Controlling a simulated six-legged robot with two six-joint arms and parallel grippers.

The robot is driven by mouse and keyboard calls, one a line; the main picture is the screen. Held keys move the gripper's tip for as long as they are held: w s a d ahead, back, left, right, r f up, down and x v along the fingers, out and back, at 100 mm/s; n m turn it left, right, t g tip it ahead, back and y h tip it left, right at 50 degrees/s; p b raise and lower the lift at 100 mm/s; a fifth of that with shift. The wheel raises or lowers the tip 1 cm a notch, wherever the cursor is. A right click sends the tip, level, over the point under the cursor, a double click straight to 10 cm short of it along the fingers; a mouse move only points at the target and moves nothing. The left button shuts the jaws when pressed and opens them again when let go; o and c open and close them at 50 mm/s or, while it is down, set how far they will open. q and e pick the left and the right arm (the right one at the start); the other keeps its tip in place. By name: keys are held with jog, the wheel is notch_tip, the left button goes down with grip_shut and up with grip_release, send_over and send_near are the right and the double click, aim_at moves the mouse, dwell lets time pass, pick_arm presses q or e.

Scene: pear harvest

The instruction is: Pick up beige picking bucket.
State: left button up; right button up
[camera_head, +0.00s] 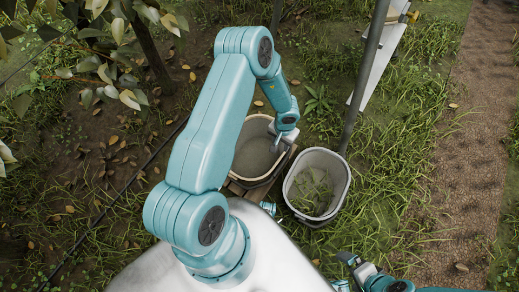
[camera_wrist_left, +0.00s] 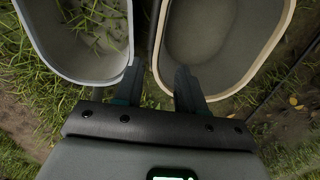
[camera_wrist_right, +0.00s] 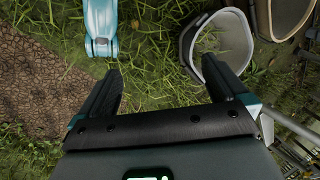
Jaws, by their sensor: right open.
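The beige picking bucket (camera_head: 251,156) stands upright on the ground, partly hidden by my left arm in the head view. In the left wrist view the beige bucket (camera_wrist_left: 225,35) fills the upper right and looks empty. My left gripper (camera_head: 283,144) is over its right-hand rim. In the left wrist view the left gripper (camera_wrist_left: 160,78) has its fingers apart, with the bucket's near wall between them; I cannot tell whether they touch it. My right gripper (camera_head: 352,272) is open and empty, low over the grass. Its fingers show apart in the right wrist view (camera_wrist_right: 162,78).
A grey bucket (camera_head: 335,165) with grass showing inside stands close beside the beige one, with a narrow gap. A metal pole (camera_head: 367,75) rises just behind it, near a white panel (camera_head: 385,48). A tree (camera_head: 145,40) stands at the upper left. A dirt path (camera_head: 475,140) lies clear at right.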

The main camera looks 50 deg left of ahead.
pick_arm(q)
jog(key=f+b, duration=0.2)
jog(key=f, duration=0.1)
jog(key=f+b, duration=0.1)
jog(key=f, duration=0.3)
jog(key=f+b, duration=0.2)
jog(key=f, duration=0.2)
jog(key=shift+s+f+b, duration=0.1)
jog(key=shift+s+b, duration=0.15)
jog(key=shift+b, duration=0.05)
notch_tip(320, 180, down, 5)
jog(key=b, duration=0.3)
jog(key=shift+w, duration=0.1)
jog(key=shift+c, duration=0.4)
grip_shut()
